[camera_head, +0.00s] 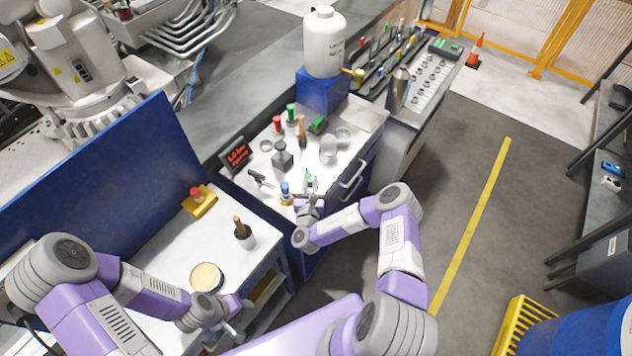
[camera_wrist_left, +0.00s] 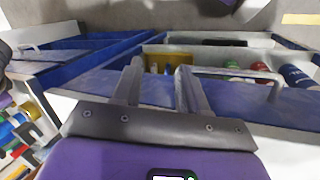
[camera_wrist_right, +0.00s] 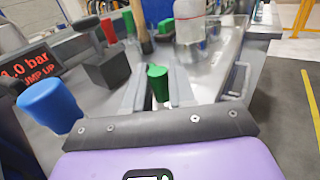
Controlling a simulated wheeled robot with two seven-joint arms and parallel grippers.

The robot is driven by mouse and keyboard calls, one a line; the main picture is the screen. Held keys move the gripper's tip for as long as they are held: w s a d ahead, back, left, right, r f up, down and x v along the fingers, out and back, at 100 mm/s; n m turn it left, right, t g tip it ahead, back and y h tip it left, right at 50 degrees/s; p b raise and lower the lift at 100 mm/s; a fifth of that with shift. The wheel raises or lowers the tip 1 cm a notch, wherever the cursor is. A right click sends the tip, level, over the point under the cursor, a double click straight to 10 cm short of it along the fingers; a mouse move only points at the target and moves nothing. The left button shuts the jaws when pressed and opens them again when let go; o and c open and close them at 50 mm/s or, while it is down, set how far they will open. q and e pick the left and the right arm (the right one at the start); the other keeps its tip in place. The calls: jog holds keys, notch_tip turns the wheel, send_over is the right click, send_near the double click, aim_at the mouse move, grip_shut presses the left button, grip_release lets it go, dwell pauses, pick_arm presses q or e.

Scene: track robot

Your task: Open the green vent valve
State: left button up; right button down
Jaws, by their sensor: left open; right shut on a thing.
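A small green knob (camera_wrist_right: 157,82), which looks like the vent valve's, stands between the fingers of my right gripper (camera_wrist_right: 157,76) in the right wrist view. That gripper is shut on it. In the head view the green knob (camera_head: 308,174) shows between the right gripper's fingertips (camera_head: 309,184), at the near edge of the white bench. The fingers hide part of the knob and its base. My left gripper (camera_wrist_left: 159,66) is open and empty, above open drawers in the left wrist view. In the head view it is low down, beside the near worktop.
A blue knob (camera_wrist_right: 50,106) and a dark block (camera_wrist_right: 108,68) stand left of the right gripper. A red pressure display (camera_head: 236,154) and a white bottle on a blue box (camera_head: 323,92) are on the bench. Drawers (camera_wrist_left: 95,50) lie below the left gripper.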

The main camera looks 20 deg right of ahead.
jog(key=shift+a, duration=0.1)
jog(key=c, duration=1.1)
grip_release()
jog(key=shift+v, duration=3.8)
jog(key=shift+c, duration=0.2)
